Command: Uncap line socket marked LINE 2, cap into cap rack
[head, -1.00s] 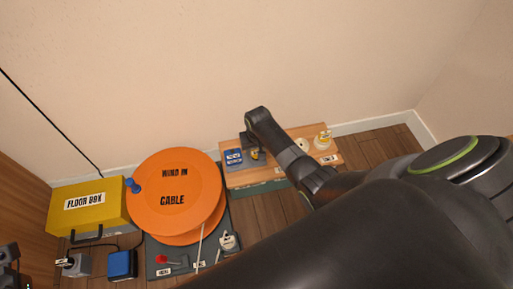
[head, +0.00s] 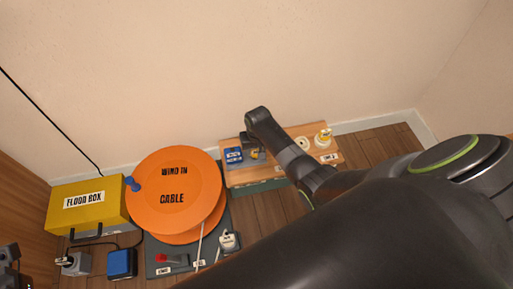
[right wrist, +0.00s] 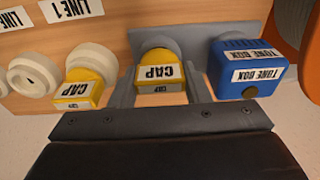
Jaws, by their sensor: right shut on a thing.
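My right gripper (right wrist: 158,92) is shut on a yellow cap (right wrist: 158,72) marked CAP, one finger on each side. The held cap is in front of a grey upright plate (right wrist: 205,42), possibly the cap rack; whether it is seated cannot be told. To its left a cream socket (right wrist: 92,58) by the LINE 1 label wears another yellow cap (right wrist: 84,88). Further left a cream socket (right wrist: 30,74) is bare, its nearby label (right wrist: 12,20) cut off after LINE. My left gripper (head: 9,268) barely shows.
A blue tone box (right wrist: 250,68) stands close right of the held cap. In the head view an orange cable reel (head: 180,180), a yellow floor box (head: 85,208) and a blue box (head: 122,264) lie left of the wooden board (head: 240,177). My right arm covers much of the board.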

